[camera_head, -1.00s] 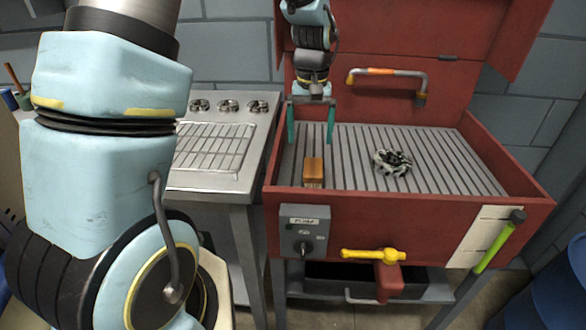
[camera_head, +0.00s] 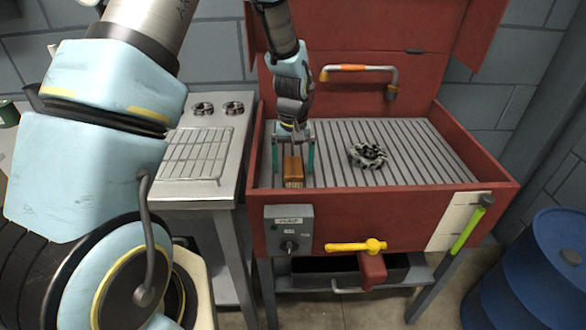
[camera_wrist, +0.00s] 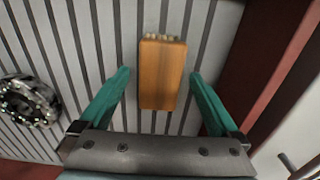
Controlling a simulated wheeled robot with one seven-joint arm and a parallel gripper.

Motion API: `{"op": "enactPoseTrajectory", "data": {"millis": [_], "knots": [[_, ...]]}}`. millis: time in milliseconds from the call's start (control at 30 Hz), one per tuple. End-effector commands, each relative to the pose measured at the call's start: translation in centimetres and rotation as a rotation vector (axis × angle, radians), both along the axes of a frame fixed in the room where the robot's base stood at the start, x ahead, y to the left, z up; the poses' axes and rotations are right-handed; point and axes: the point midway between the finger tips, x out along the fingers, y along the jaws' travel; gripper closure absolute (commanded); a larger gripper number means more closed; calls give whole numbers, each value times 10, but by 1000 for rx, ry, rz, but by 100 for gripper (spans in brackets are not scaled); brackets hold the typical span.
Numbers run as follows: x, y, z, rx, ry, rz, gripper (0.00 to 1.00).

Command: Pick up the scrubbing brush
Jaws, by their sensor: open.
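The scrubbing brush (camera_head: 293,171) is a wooden block with pale bristles at one end. It rests on the slatted floor of the red basin, near its front left corner. It also shows in the wrist view (camera_wrist: 162,74), lying between my fingers with a gap on each side. My gripper (camera_head: 294,168) has teal fingers. It is open and empty, and the fingers stand on either side of the brush without visible contact. In the wrist view my gripper (camera_wrist: 160,90) points at the brush, whose bristle end is farther from the palm.
A dark metal ring-shaped part (camera_head: 368,155) lies on the slats right of the brush. The red basin (camera_head: 385,202) has raised walls close to the brush. A spout (camera_head: 360,68) hangs at the back. A steel bench with a rack (camera_head: 195,157) stands left. The right slats are clear.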

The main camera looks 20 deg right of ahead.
Motion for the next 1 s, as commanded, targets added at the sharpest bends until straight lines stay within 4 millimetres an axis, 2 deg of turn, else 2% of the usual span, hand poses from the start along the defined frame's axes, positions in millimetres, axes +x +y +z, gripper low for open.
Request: {"op": "enactPoseTrajectory", "data": {"millis": [133,367,1000], "knots": [[0,0,-10,0,1,0,3],[0,0,-12,0,-1,0,3],[0,0,-12,0,-1,0,73]]}}
